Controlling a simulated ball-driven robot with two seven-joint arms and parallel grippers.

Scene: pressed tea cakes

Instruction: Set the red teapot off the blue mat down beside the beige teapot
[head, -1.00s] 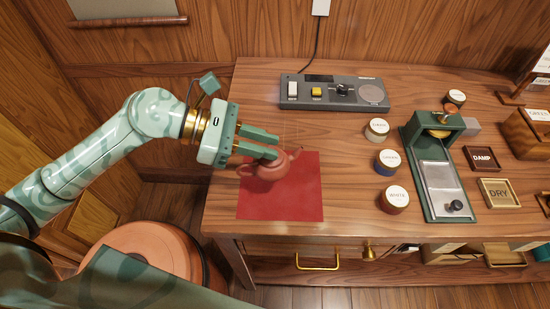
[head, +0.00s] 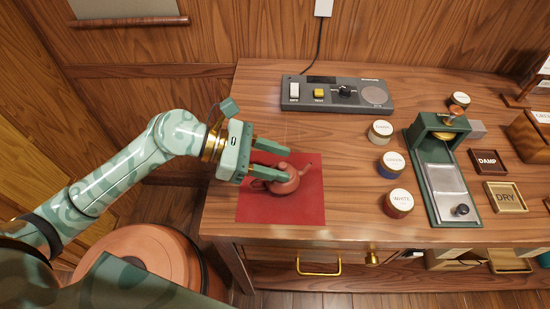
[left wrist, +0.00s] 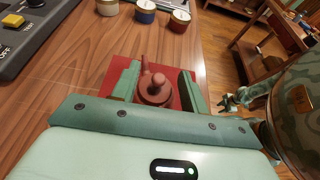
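A small red-brown teapot (head: 285,181) stands on a red mat (head: 270,211) at the left of the table. Its spout points to the right in the head view. My left gripper (head: 290,162) is open, its two green fingers spread wide. In the left wrist view the teapot (left wrist: 155,91) sits between the fingers, with a gap at the right finger. I see no blue mat and no beige teapot. A small pale green jointed shape at the right of the left wrist view looks like my right gripper (left wrist: 232,101); its fingers are too small to read.
A grey control box (head: 337,94) stands behind the mat. Several round labelled tins, one of them the white-labelled tin (head: 398,204), stand right of it. Farther right are a green press (head: 442,180) and trays marked DAMP (head: 487,163) and DRY (head: 506,196). Bare wood lies between mat and tins.

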